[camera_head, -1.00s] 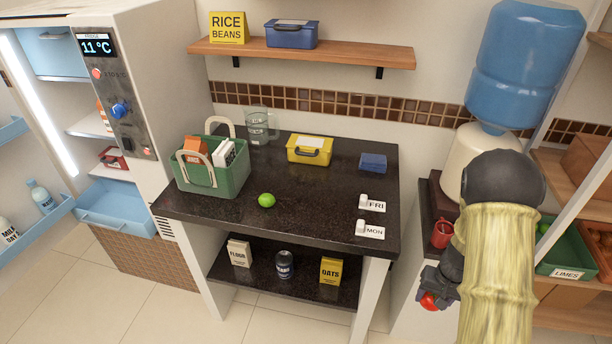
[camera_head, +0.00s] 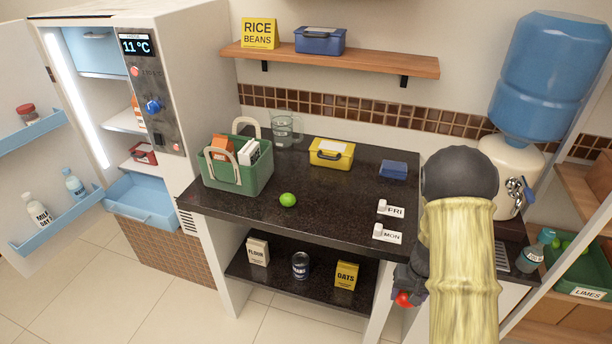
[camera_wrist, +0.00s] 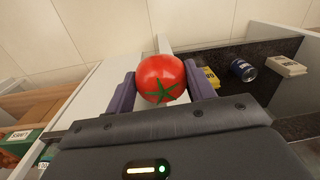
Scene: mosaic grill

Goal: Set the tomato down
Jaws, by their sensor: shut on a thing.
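The tomato (camera_wrist: 161,76) is red with a green star-shaped top. In the wrist view it sits between the two fingers of my gripper (camera_wrist: 162,84), which is shut on it. In the head view the tomato (camera_head: 403,299) shows small at the gripper (camera_head: 408,284), low beside the right end of the dark counter (camera_head: 330,215). My arm hides part of the gripper there. The tomato is held in the air, apart from the counter.
The open fridge (camera_head: 95,100) stands left. The counter's front middle is bare.

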